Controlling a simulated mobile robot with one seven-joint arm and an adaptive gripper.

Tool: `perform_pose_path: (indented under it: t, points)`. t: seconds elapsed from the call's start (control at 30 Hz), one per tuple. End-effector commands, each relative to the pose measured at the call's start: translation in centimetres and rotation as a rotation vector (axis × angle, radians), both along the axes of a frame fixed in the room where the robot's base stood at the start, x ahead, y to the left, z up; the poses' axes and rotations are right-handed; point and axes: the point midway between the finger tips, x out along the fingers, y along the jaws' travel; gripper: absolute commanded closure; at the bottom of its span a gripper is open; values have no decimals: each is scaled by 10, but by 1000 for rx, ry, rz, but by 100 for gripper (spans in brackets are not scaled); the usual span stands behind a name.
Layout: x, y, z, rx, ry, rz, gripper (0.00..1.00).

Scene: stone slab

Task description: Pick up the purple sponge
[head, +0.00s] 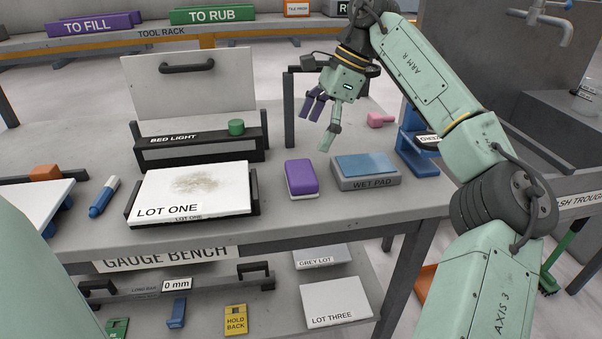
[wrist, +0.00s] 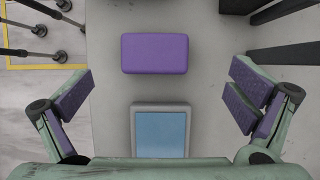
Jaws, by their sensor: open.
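The purple sponge (head: 301,178) lies flat on the grey bench, between the white slab marked LOT ONE and the wet pad. It has a pale lower layer. In the wrist view the purple sponge (wrist: 154,53) shows whole from above, ahead of and between the spread fingers. My gripper (head: 323,122) is open and empty, above the bench and up and to the right of the sponge in the head view. Its purple-padded fingers also show in the wrist view (wrist: 160,105), wide apart. Nothing hides the sponge.
The wet pad (head: 366,166), blue on a grey base, is close to the sponge's right. The LOT ONE slab (head: 190,189) is at its left. A dark post (head: 289,110) stands behind. A pink object (head: 380,120) and a blue stand (head: 418,150) are to the right.

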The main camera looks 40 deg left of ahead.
Motion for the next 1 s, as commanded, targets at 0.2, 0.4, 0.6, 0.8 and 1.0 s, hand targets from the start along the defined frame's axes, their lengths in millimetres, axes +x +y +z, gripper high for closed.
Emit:
perform_pose_path:
  t: [0.2,0.4,0.6,0.8,1.0]
  points:
    - [-1,-3,-27,-28,-13,-6,0]
    - [-9,4,-48,-25,-13,-7,0]
    - [-17,7,-64,-25,-11,-5,0]
    - [-27,12,-91,-24,-11,-6,0]
    - [-29,14,-99,-23,-13,-8,0]
